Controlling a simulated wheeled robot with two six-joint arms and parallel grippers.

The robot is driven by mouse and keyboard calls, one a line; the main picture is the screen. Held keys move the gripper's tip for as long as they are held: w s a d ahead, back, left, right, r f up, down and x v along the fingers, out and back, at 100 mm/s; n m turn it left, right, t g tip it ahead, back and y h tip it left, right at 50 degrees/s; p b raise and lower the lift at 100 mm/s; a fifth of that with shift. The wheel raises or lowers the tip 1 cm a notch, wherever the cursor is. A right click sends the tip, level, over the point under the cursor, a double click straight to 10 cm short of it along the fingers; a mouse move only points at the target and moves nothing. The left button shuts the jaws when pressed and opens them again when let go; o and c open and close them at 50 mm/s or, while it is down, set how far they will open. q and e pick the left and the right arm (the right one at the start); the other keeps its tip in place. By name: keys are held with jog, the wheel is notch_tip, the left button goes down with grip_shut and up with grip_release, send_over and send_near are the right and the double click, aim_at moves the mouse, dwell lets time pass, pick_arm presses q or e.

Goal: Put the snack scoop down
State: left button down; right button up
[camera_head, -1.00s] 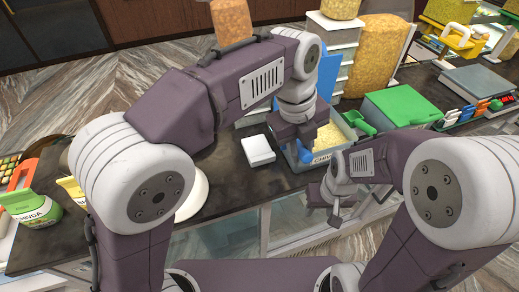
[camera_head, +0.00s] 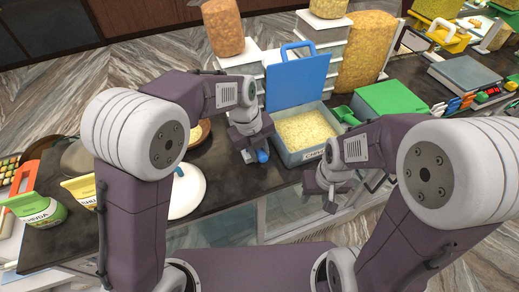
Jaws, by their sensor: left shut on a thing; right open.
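The snack scoop (camera_head: 263,156) is blue and only a small part of it shows, beneath my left gripper. My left gripper (camera_head: 256,155) is shut on it, low over the counter and just left of the snack bin. The gripper hides most of the scoop, and I cannot tell whether it touches the counter. The grey snack bin (camera_head: 318,153) has a label on its front and is full of pale yellow flakes. Its blue lid (camera_head: 298,80) stands upright behind it. My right gripper (camera_head: 328,196) is open and empty, in front of the counter's front edge.
A white round lid (camera_head: 188,192) lies left of my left gripper, with a brown bowl (camera_head: 203,134) behind it. A green box (camera_head: 390,98) and a green scoop (camera_head: 346,115) are right of the bin. Green and yellow packs (camera_head: 38,210) stand far left.

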pick_arm(q)
jog(key=shift+a+f, duration=0.1)
jog(key=shift+f, duration=0.1)
jog(key=c, duration=1.2)
grip_release()
jog(key=shift+r, duration=0.1)
jog(key=shift+c, duration=0.2)
jog(key=shift+r, duration=0.45)
jog(key=b+v, duration=0.1)
jog(key=v, duration=1)
jog(key=shift+r+b, duration=0.15)
jog(key=shift+b, duration=0.15)
